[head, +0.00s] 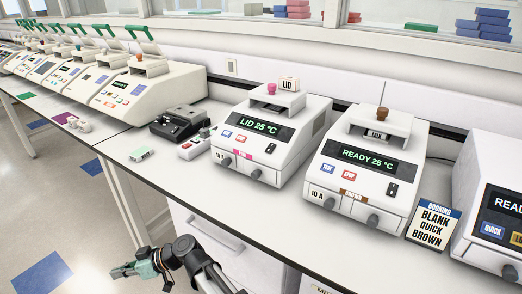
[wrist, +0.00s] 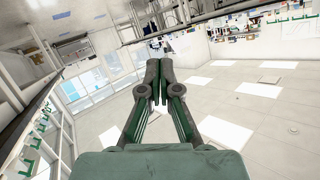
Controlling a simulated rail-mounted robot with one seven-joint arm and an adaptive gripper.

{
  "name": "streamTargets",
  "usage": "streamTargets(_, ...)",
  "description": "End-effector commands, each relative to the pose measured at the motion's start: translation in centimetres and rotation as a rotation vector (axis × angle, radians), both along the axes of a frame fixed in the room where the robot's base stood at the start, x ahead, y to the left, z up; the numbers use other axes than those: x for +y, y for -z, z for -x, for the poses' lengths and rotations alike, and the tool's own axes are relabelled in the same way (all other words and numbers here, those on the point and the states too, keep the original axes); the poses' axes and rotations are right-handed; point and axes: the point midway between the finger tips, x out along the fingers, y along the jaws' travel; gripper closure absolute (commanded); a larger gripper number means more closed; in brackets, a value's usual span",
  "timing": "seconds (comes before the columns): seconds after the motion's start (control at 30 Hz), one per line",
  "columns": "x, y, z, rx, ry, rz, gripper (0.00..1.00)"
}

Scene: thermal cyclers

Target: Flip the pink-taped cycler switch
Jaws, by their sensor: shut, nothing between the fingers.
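The pink-taped cycler (head: 262,140) stands on the bench in the middle of the head view. A strip of pink tape (head: 241,154) is on its lower front, and its display reads "LID 25 °C". A small black rocker switch (head: 270,148) sits on the right of its front panel; its position is too small to tell. In the wrist view my gripper (wrist: 158,98) is shut and empty.
A brown-taped cycler (head: 355,165) reading "READY 25 °C" stands to the right, beside a booking card (head: 433,229). Another cycler (head: 492,215) is at the right edge. A black device (head: 180,122) and a small red-and-white box (head: 194,147) lie left. Bench front (head: 255,215) is clear.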

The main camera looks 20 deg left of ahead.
Motion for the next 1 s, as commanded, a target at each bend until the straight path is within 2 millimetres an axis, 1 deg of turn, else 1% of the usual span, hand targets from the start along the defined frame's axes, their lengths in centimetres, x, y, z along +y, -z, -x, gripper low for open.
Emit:
streamTargets(0.03,-0.5,-0.9,-1.4,-0.016,0.015,0.002,1.00)
streamTargets(0.27,-2.0,-3.8,-5.3,-0.082,0.045,0.012,1.00)
streamTargets(0.37,-2.9,-5.4,-7.4,-0.119,0.063,0.019,1.00)
streamTargets(0.47,-4.2,-7.3,-9.8,-0.161,0.085,0.029,1.00)
streamTargets(0.57,-5.9,-9.7,-12.8,-0.216,0.118,0.045,1.00)
streamTargets(0.6,-6.8,-10.8,-14.2,-0.239,0.133,0.053,1.00)
streamTargets(0.7,-9.0,-13.3,-17.3,-0.297,0.173,0.078,1.00)
streamTargets(0.77,-10.5,-14.8,-19.2,-0.331,0.198,0.094,1.00)
streamTargets(0.8,-11.6,-15.9,-20.4,-0.354,0.216,0.106,1.00)
streamTargets(0.87,-13.3,-17.4,-22.2,-0.388,0.244,0.124,1.00)
streamTargets(0.97,-16.4,-20.2,-25.2,-0.444,0.298,0.162,1.00)
streamTargets(1.0,-17.8,-21.4,-26.4,-0.468,0.322,0.179,1.00)
